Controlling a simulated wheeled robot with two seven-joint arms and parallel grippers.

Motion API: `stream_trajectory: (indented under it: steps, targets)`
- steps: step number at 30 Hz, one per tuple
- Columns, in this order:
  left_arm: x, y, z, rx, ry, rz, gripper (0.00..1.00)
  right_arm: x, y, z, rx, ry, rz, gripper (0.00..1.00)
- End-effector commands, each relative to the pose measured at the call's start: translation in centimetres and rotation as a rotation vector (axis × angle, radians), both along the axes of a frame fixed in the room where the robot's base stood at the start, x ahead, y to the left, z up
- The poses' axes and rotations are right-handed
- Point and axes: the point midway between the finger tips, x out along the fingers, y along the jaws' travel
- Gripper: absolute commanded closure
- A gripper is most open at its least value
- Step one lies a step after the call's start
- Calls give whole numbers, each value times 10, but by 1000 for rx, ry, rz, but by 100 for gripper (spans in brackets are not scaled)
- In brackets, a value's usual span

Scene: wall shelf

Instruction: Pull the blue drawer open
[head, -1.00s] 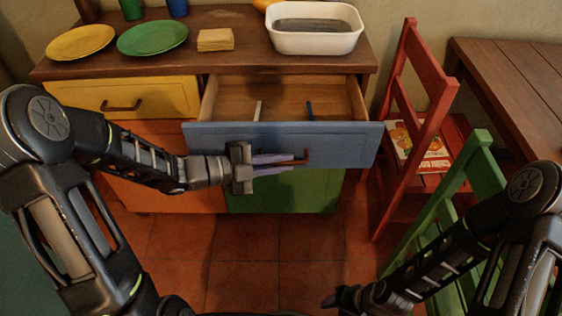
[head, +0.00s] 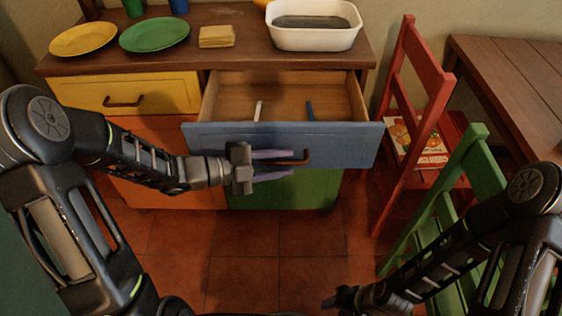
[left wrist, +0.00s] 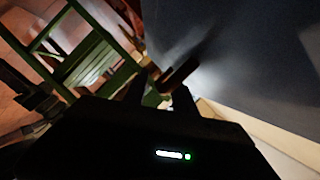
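The blue drawer (head: 345,146) is pulled well out of the cabinet, and its wooden inside shows from above. A white item (head: 258,110) and a blue item (head: 310,111) lie in it. Its brown bar handle (head: 302,160) is on the front and also shows in the left wrist view (left wrist: 178,75). My left gripper (head: 273,165) is at the handle with its two fingers spread apart, one above and one below the bar. I cannot tell whether either finger touches it. My right gripper (head: 342,300) hangs low over the floor, away from the drawer; its fingers are unclear.
A yellow drawer (head: 160,92) at the left is closed. On the counter are a yellow plate (head: 83,39), a green plate (head: 154,34) and a white basin (head: 330,40). Red (head: 436,75) and green (head: 480,155) chairs stand at the right. The floor before the cabinet is clear.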

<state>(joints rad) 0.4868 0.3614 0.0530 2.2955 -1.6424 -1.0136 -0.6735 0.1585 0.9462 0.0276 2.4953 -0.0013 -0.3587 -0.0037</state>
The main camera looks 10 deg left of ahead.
Motion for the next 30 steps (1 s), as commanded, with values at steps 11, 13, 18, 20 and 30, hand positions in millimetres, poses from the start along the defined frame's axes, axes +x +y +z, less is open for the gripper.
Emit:
stream_trajectory:
  steps: [11, 13, 18, 20, 30]
  targets:
    - [-11, 19, 6, 2, -1, 3, 68, 0, 0, 3, 0, 0, 0, 60]
    - [-17, 28, 8, 1, 0, 3, 68, 0, 0, 5, 0, 0, 0, 60]
    - [-33, 51, 14, 1, 0, 3, 68, 0, 0, 8, 0, 0, 0, 60]
    - [-36, 57, 15, 1, 0, 3, 68, 0, 0, 8, 0, 0, 0, 60]
    - [-42, 64, 16, -1, 0, -1, 68, 0, 0, 8, 0, 0, 0, 60]
